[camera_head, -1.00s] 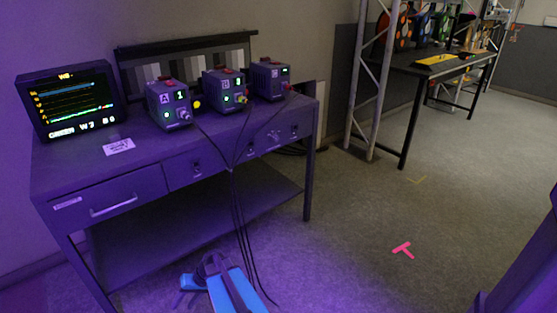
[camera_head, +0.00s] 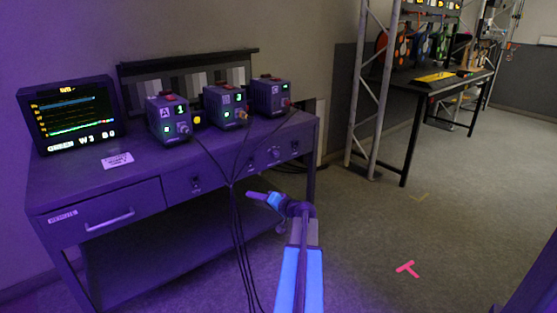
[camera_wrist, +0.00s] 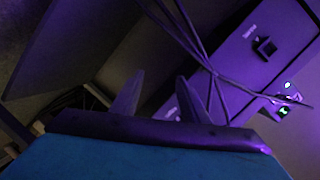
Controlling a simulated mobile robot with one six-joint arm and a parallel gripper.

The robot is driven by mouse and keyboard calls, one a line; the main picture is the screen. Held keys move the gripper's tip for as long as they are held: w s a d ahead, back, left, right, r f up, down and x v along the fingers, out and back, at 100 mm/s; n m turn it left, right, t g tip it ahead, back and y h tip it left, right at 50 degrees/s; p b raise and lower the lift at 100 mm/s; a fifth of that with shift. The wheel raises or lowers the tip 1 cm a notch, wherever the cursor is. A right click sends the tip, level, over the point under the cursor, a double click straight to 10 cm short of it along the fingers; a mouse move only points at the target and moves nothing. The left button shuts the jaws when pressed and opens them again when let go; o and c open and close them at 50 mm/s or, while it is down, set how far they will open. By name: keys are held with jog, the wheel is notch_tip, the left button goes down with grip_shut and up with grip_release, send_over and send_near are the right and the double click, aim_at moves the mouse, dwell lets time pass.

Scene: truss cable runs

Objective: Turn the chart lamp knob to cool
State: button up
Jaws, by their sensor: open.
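A small round knob (camera_head: 274,153) sits on the front panel of the purple-lit desk, below the right-hand box, and looks like the chart lamp knob. Its setting is too small to read. The striped grey chart (camera_head: 190,75) stands at the back of the desk. My gripper (camera_head: 250,194) is in front of the desk, lower and left of the knob in the head view, apart from the panel. In the wrist view my gripper (camera_wrist: 158,95) has two spread fingers with nothing between them. That view shows a dark switch (camera_wrist: 265,47) on the panel; I cannot make out the knob there.
Several black cables (camera_head: 236,215) hang down the desk front beside my gripper and cross the wrist view. Three boxes with small displays, a monitor (camera_head: 70,115) and a white card (camera_head: 117,160) stand or lie on the desk.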

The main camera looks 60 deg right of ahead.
aim_at(277, 155)
jog(key=s+d+r+m+t+h, duration=0.1)
jog(key=s+d+r+h, duration=0.3)
jog(key=s+d+r, duration=0.7)
jog(key=shift+s+d+r+m+t+h+b, duration=0.15)
jog(key=shift+d+m+t+h+b, duration=0.2)
jog(key=shift+d+m, duration=0.55)
jog(key=shift+d, duration=0.15)
jog(key=shift+b+x, duration=0.7)
jog(key=shift+x, duration=6.25)
jog(key=c, duration=0.9)
jog(key=shift+s+a, duration=0.1)
jog(key=shift+a, duration=0.25)
grip_shut()
jog(key=shift+d, duration=0.25)
